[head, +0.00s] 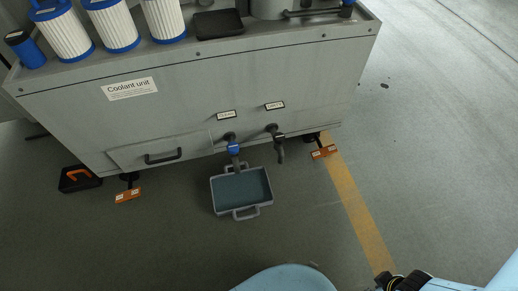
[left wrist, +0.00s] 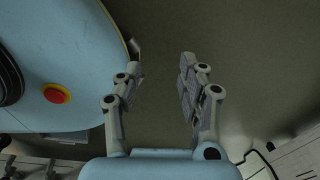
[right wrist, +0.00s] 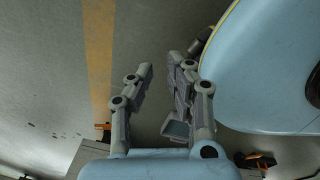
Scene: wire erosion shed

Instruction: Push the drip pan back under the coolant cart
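The drip pan (head: 241,190) is a shallow grey tray with a blue-grey inside and a handle at its near and far ends. It lies on the floor in front of the coolant cart (head: 180,112), below the blue-handled valve. Its far end is close to the cart's lower edge. In the right wrist view the pan (right wrist: 176,130) is partly hidden behind a finger. My right gripper (right wrist: 160,68) is open, empty and apart from the pan. My left gripper (left wrist: 160,62) is open and empty over bare floor, outside the head view.
Orange-tagged casters (head: 128,195) and (head: 323,152) stand on either side of the pan. A black case with an orange handle (head: 78,178) is at the left. A second tap (head: 278,145) hangs right of the pan. The floor before the pan is clear. A yellow line (head: 355,205) runs at right.

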